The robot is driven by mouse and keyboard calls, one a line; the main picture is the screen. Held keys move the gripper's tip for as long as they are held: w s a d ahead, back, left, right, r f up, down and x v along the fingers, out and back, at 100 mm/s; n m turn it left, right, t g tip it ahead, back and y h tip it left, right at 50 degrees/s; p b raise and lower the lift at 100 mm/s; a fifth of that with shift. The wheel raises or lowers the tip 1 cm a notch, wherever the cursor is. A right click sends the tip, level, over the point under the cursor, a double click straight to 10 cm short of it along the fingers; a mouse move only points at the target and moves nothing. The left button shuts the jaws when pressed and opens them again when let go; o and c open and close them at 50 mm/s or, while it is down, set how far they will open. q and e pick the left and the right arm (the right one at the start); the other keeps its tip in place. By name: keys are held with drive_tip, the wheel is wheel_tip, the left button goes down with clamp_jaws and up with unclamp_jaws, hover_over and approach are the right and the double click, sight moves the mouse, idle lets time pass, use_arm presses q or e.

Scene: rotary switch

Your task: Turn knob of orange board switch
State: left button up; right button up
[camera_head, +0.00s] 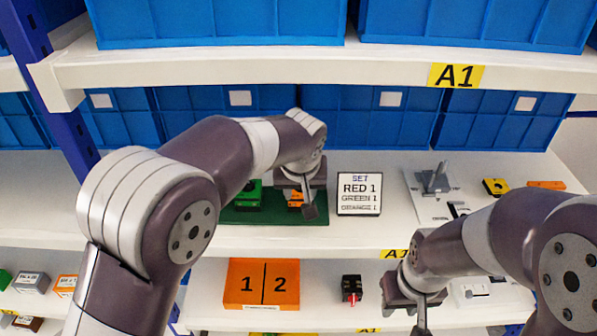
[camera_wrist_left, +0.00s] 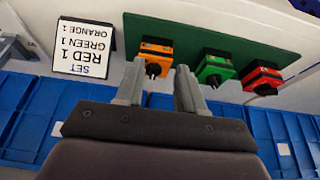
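The orange switch (camera_wrist_left: 157,48) sits on a dark green board (camera_wrist_left: 180,32) in the left wrist view, with its dark and grey knob (camera_wrist_left: 153,70) facing my gripper. My left gripper (camera_wrist_left: 158,82) is open, its two fingertips spread on either side of the knob's line. I cannot tell whether they touch it. A green switch (camera_wrist_left: 214,68) and a red switch (camera_wrist_left: 262,79) are beside it on the board. In the head view my left gripper (camera_head: 297,192) partly covers the orange switch (camera_head: 294,199). My right gripper (camera_head: 412,298) hangs low at the right; its opening is unclear.
A sign (camera_head: 359,194) reading SET, RED 1, GREEN 1, ORANGE 1 stands right of the board. Blue bins (camera_head: 366,117) line the back, and the upper shelf (camera_head: 300,65) overhangs. A grey lever switch (camera_head: 434,182) is further right.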

use_arm(q)
drive_tip(key=w+f+p, duration=0.1)
drive_tip(key=w, duration=0.1)
drive_tip(key=w+f+p, duration=0.1)
drive_tip(key=w, duration=0.2)
drive_tip(key=w+f+p, duration=0.1)
drive_tip(key=w+f, duration=0.1)
drive_tip(key=shift+w+f, duration=0.1)
drive_tip(key=shift+w, duration=0.2)
drive_tip(key=shift+w+d+f, duration=0.2)
drive_tip(key=shift+w+f, duration=0.1)
drive_tip(key=shift+f, duration=0.05)
drive_tip(key=shift+s, duration=0.15)
clamp_jaws()
